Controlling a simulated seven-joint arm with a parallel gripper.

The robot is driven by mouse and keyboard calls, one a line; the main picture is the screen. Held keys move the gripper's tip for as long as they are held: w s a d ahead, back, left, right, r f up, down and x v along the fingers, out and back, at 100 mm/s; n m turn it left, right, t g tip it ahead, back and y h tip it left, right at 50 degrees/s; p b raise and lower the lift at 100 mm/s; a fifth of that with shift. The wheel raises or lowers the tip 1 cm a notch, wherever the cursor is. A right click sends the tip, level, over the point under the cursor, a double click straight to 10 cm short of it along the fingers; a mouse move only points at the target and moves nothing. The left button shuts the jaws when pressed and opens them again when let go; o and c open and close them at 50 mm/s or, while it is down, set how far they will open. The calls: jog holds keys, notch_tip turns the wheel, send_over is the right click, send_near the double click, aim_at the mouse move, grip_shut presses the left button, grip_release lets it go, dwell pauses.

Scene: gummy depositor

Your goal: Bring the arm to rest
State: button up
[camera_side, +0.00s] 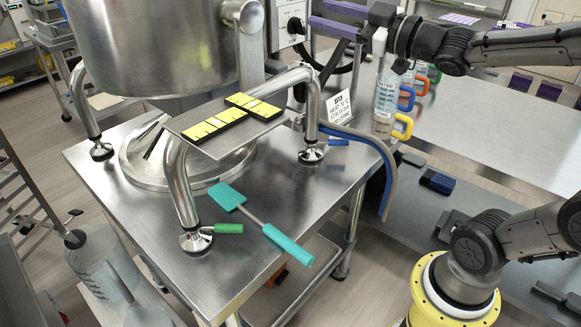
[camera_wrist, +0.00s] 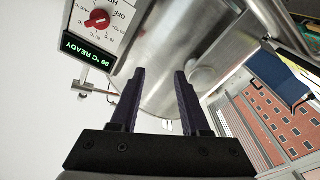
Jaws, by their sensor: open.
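My gripper (camera_side: 322,16) is at the top middle of the side view, beside the control box and to the right of the big steel vessel (camera_side: 150,45). Its two purple fingers also show in the wrist view (camera_wrist: 160,78). They are apart, with nothing between them. The wrist view looks toward the vessel's steel side (camera_wrist: 160,45). The control box (camera_wrist: 98,25) there has a red knob (camera_wrist: 97,19) and a display reading 89 °C READY. My arm reaches in from the right, above the benches. Its middle part is out of frame.
Black-and-yellow moulds (camera_side: 220,122) lie on a plate (camera_side: 185,125) under the vessel. A teal spatula (camera_side: 245,210) lies on the steel table (camera_side: 120,160). Bottles with coloured handles (camera_side: 388,100) and a small sign (camera_side: 339,106) stand below my arm. The right-hand bench (camera_side: 480,120) is largely clear.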

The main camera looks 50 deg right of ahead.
jog(key=s+a+f+m+g, duration=0.2)
jog(key=s+f+g, duration=0.4)
jog(key=s+f, duration=0.4)
jog(key=s+a+f+m+g+h, duration=0.1)
jog(key=s+a+f+m+g, duration=0.1)
jog(key=s+f+m+g, duration=0.2)
jog(key=s+f+g, duration=0.3)
jog(key=s+f, duration=0.3)
jog(key=s, duration=0.1)
jog(key=shift+a+f+m, duration=0.3)
